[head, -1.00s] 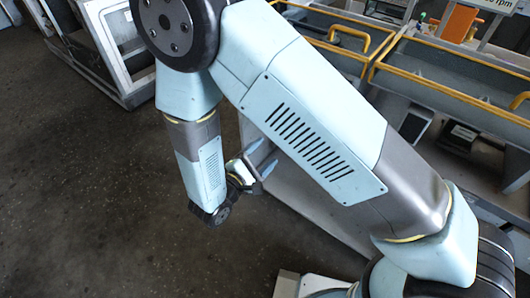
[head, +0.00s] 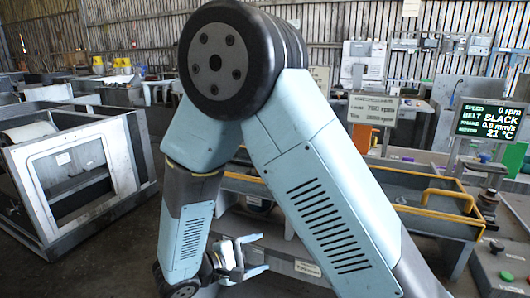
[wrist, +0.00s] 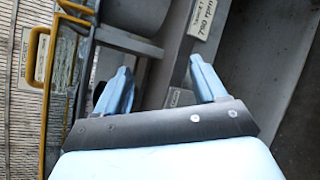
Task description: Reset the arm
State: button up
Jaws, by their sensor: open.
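My gripper (head: 254,256) is in the lower middle of the head view, at the end of my folded pale blue arm. Its two fingers are apart and point to the right. In the wrist view my gripper (wrist: 160,85) shows both light blue fingers spread, with nothing between them. Behind the fingers is grey metalwork with a plate (wrist: 203,18) that reads 750 rpm. I cannot tell the exact gap between the fingertips and that metalwork.
A grey trough with yellow rails (head: 440,200) stands right of my arm. A screen (head: 490,120) reads 0 rpm, belt slack. A sign (head: 373,109) stands behind. A grey metal frame (head: 75,180) is on the left. Dark floor (head: 110,255) lies open between frame and arm.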

jog(key=s+d+r+m+g+y, duration=0.1)
jog(key=d+r+m+g+y, duration=0.1)
jog(key=d+r+m+g, duration=0.35)
jog(key=s+d+r+m+g+y, duration=0.1)
jog(key=d+r+m+g+y, duration=0.15)
jog(key=d+r, duration=0.6)
jog(key=s+d+r+m+t+y, duration=0.4)
jog(key=s+d+r+m+y, duration=0.2)
jog(key=d, duration=0.6)
notch_tip(320, 180, up, 4)
jog(key=s+y, duration=0.1)
jog(key=s, duration=0.1)
jog(key=shift+s+f+m+y, duration=0.2)
jog(key=shift+s+m+y, duration=0.1)
jog(key=shift+s+y, duration=0.1)
